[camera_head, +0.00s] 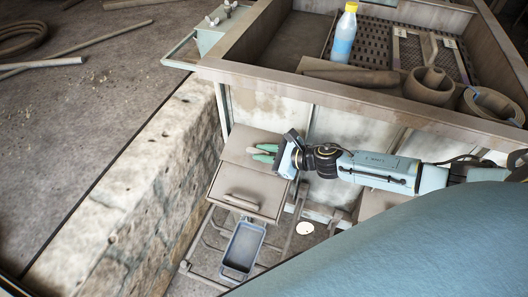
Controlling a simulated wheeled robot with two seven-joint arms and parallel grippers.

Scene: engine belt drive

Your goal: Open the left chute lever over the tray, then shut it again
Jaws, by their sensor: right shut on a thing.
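My right gripper (263,152) reaches in from the right, with green fingers at the upper part of the left chute. It is shut on what appears to be the left chute lever, which the fingers mostly hide. I cannot tell the lever's angle. My left gripper is not in view.
The bin's wooden rim (330,92) runs above my right arm, with a bottle (343,36), rolls and a grate inside. A stone wall (150,165) stands at left. A white disc (305,228) lies right of the tray. Metal rails surround the tray.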

